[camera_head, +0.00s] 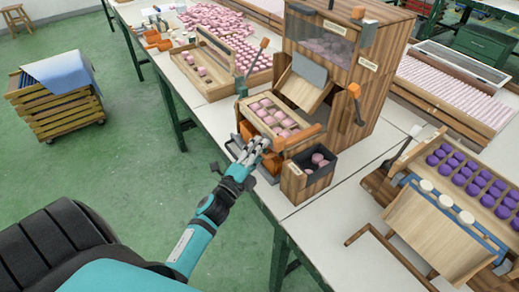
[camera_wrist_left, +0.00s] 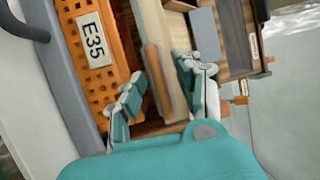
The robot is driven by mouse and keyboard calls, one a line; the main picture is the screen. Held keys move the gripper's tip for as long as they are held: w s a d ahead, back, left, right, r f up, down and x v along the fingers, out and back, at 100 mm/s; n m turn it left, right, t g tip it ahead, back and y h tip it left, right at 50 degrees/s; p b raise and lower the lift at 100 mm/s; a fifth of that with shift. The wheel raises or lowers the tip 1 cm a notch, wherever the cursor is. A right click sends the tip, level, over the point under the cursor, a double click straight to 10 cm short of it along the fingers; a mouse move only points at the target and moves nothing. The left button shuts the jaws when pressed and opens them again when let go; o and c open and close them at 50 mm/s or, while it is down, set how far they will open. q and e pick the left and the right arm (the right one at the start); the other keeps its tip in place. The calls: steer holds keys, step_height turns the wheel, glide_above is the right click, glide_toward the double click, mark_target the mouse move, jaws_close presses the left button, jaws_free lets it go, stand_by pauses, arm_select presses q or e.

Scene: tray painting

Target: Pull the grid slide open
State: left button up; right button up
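The wooden machine (camera_head: 355,65) stands on the white table, with a tray of pink pieces (camera_head: 280,118) low on its front. A wooden front board with a rounded brown handle (camera_wrist_left: 158,80) shows in the left wrist view; I take it to be the grid slide's front, but cannot tell for sure. My left gripper (camera_head: 252,147) is at the machine's lower front, just below the pink tray. In the left wrist view its fingers (camera_wrist_left: 160,80) are spread on either side of the handle, with a gap on the left side. My right gripper is not in view.
A dark-rimmed box with pink pieces (camera_head: 308,170) stands right of the gripper. A tray rack with purple pieces (camera_head: 440,190) is further right. Green floor lies open at the left.

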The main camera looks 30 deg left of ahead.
arm_select(q)
jaws_close()
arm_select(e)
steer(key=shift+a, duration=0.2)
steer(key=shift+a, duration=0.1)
arm_select(q)
steer(key=s+a, duration=0.3)
steer(key=s, duration=0.5)
steer(key=shift+s+a+f, duration=0.15)
steer(key=shift+a+f, duration=0.05)
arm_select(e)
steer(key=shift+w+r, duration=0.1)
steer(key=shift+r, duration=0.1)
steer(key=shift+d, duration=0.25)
arm_select(q)
steer(key=c, duration=0.5)
jaws_free()
steer(key=o, duration=0.5)
steer(key=shift+s+a, duration=0.1)
steer(key=shift+s, duration=0.15)
steer(key=shift+c, duration=0.2)
steer(key=shift+o, duration=0.5)
steer(key=shift+w+r, duration=0.1)
steer(key=shift+r, duration=0.05)
